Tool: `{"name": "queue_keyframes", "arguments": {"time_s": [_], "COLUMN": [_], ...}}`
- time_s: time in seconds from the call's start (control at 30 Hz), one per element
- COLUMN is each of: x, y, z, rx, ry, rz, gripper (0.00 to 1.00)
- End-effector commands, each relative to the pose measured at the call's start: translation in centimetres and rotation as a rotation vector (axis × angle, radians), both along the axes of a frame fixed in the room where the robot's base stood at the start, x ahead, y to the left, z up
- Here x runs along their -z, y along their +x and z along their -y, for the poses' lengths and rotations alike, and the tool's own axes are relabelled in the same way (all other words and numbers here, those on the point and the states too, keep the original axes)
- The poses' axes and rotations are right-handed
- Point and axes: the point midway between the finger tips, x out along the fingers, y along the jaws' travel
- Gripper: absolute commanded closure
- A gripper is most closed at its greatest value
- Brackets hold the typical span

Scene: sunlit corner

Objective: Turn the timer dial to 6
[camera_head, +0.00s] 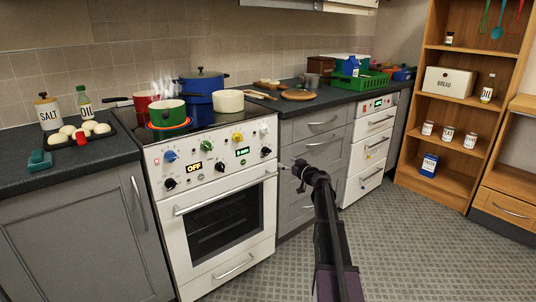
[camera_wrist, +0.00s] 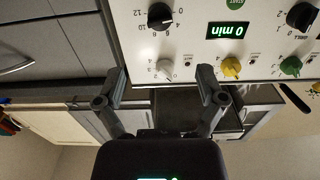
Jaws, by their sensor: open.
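The timer dial is the black knob (camera_head: 265,152) at the right end of the white stove's front panel. In the wrist view, which is upside down, the timer dial (camera_wrist: 160,17) is at the top, with numbers around it including 6, 8, 10 and 12. The timer display (camera_wrist: 226,31) beside it reads 0 min. My gripper (camera_wrist: 161,78) is open and empty, its fingers apart below the dial in that picture, not touching it. In the head view my gripper (camera_head: 299,167) is just right of the panel. The dial's pointer is too small to read.
Next to the dial are a white knob (camera_wrist: 165,68), a yellow knob (camera_wrist: 231,66) and a green knob (camera_wrist: 290,66). A steaming green pot (camera_head: 168,113) stands on the stove (camera_head: 222,228). Grey drawers (camera_head: 318,150) are to the right. The floor (camera_head: 420,240) there is clear.

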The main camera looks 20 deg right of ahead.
Motion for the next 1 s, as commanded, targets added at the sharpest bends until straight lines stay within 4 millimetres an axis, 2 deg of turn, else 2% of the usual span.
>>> {"name": "queue_keyframes", "arguments": {"time_s": [0.7, 1.0], "x": [0.0, 0.0], "y": [10.0, 12.0], "z": [-2.5, -3.1], "rx": [0.0, 0.001], "ry": [0.0, 0.0], "rz": [-0.001, -0.001], "gripper": [0.11, 0.11]}}
